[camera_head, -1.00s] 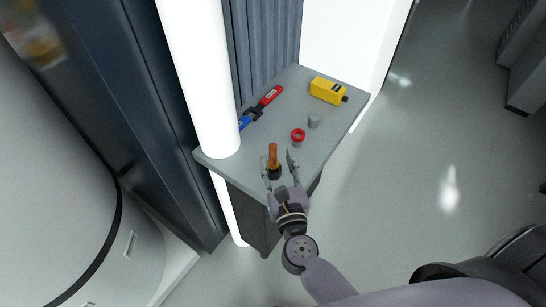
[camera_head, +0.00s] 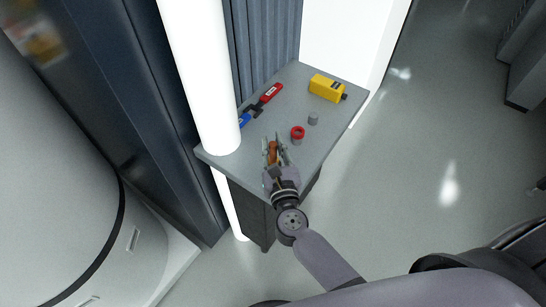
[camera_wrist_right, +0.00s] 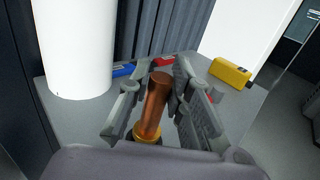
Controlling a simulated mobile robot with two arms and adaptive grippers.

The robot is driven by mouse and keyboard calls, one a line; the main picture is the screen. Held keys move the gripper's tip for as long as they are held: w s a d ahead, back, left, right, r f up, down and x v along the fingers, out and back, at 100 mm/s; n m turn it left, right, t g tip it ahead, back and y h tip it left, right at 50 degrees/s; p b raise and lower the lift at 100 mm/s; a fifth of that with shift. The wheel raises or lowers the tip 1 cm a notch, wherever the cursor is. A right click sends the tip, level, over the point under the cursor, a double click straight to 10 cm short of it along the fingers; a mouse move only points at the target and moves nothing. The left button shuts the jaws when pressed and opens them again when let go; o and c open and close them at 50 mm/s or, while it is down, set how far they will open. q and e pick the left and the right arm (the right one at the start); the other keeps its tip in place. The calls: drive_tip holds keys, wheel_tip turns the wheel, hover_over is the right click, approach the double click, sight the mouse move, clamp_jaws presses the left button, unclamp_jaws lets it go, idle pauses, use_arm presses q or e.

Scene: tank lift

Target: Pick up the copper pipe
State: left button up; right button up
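The copper pipe (camera_head: 272,151) is upright near the front edge of the grey table. In the right wrist view the copper pipe (camera_wrist_right: 152,105) rises from a dark base with a brass-coloured ring (camera_wrist_right: 147,134). My right gripper (camera_head: 274,141) is at the pipe, with one finger on each side. In the wrist view the right gripper (camera_wrist_right: 163,68) looks open, with a gap between the left finger and the pipe. The right finger is close to the pipe; contact cannot be told. My left gripper is not in view.
On the table (camera_head: 317,140) lie a red-and-blue tool (camera_head: 270,94), a yellow box-shaped device (camera_head: 326,88), a red ring-topped part (camera_head: 297,132) and a small grey cylinder (camera_head: 313,119). A thick white column (camera_head: 205,80) stands at the table's left side.

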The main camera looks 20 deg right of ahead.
clamp_jaws()
drive_tip(key=shift+r, duration=0.1)
idle(0.4)
